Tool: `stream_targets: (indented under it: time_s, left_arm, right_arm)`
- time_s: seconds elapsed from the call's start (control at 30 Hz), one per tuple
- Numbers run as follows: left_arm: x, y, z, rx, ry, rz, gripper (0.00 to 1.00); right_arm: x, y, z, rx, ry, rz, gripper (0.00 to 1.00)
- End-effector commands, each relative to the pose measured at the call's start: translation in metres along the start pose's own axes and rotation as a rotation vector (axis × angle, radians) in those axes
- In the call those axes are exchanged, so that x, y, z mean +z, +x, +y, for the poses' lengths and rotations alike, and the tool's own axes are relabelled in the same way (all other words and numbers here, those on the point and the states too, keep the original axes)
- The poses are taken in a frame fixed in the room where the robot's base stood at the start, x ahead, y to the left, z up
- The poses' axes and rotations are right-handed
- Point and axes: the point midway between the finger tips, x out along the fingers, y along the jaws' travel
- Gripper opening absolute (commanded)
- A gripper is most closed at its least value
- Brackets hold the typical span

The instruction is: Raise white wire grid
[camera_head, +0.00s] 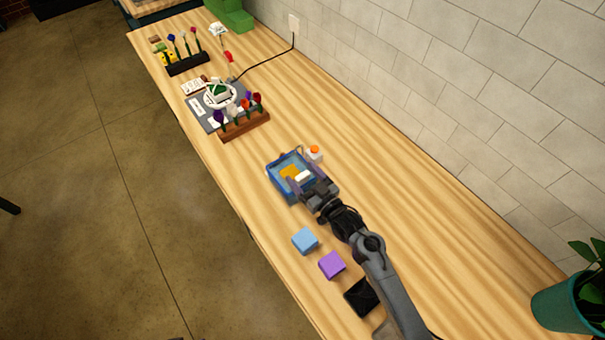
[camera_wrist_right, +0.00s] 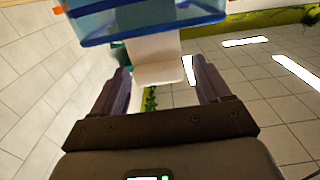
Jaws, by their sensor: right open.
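My right gripper (camera_head: 303,172) reaches over the blue bin (camera_head: 283,190) near the middle of the table. In the right wrist view its fingers (camera_wrist_right: 160,72) are spread apart. A white piece (camera_wrist_right: 156,48) shows between and beyond the fingers; I cannot tell whether they touch it. In the head view a small white piece (camera_head: 303,177) and a yellow-orange piece (camera_head: 291,172) show in the bin. No wire grid is clearly recognisable; a white open ring-like frame (camera_head: 208,98) around a green piece on the grey mat is too small to make out. My left gripper is not in view.
A brown rack of flowers (camera_head: 245,126) and a dark rack (camera_head: 187,65) stand farther up the table. An orange-capped white bottle (camera_head: 315,152) is beside the bin. Blue (camera_head: 305,241), purple (camera_head: 332,265) and black (camera_head: 361,297) blocks lie near my right arm. A tiled wall borders the table.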

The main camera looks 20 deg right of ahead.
Motion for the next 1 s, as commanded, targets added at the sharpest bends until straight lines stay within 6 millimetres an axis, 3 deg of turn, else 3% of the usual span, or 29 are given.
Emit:
stream_targets:
  time_s: [0.4,0.9,1.0]
  left_arm:
    - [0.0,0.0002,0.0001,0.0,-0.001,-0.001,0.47]
    - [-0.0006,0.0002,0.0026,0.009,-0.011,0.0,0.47]
    - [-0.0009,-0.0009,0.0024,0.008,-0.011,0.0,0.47]
  right_arm:
    - [0.0,0.0069,-0.0002,0.0,0.0,0.0,0.77]
    - [0.0,0.0066,-0.0002,0.0,0.0,0.0,0.02]
    - [-0.0014,0.0067,-0.0002,0.0,0.0,0.0,0.01]
